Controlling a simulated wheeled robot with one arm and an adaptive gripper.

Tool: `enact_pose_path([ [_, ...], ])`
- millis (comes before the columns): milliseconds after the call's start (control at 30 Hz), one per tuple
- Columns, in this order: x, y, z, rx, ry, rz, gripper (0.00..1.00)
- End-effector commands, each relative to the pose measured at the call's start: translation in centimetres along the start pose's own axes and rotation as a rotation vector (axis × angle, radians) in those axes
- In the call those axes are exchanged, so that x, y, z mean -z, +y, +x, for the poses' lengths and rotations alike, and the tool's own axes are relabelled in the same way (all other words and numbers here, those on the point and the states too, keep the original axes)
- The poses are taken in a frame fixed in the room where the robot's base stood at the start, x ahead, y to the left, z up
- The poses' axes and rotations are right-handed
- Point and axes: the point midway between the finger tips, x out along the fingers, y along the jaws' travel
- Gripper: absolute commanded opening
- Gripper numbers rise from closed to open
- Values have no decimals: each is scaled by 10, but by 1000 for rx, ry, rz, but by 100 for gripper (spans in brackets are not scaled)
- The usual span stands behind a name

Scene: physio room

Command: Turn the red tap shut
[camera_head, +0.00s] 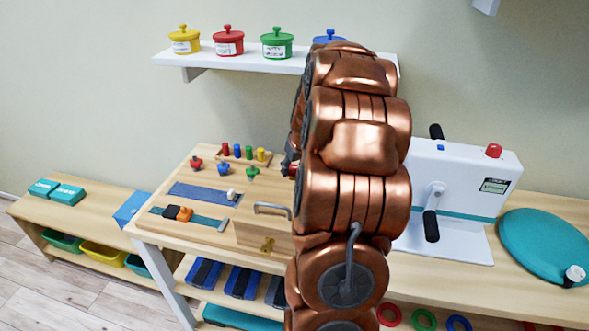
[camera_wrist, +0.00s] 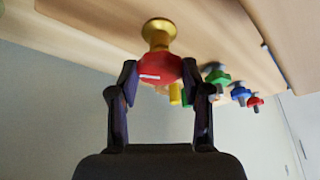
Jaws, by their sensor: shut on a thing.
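The red tap (camera_wrist: 160,66) has a red handle with a small white mark and sits on a gold-coloured stem (camera_wrist: 158,33) on the wooden board. My gripper (camera_wrist: 160,77) is shut on the red handle, one finger on each side. In the head view my copper arm hides most of this. Only a bit of the red tap (camera_head: 293,169) shows at the arm's left edge, beside the dark gripper. I cannot tell how far the tap is turned.
A green knob (camera_head: 252,172), a blue knob (camera_head: 222,168) and another red knob (camera_head: 195,163) stand left of the tap. Coloured pegs (camera_head: 237,152) are behind them. A metal handle (camera_head: 272,208) is in front. A white crank machine (camera_head: 455,185) stands right of my arm.

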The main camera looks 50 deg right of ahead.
Motion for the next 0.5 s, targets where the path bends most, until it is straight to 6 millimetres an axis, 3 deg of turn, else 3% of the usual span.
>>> enact_pose_path([
  [500,1,-4,1,-192,0,448,13],
])
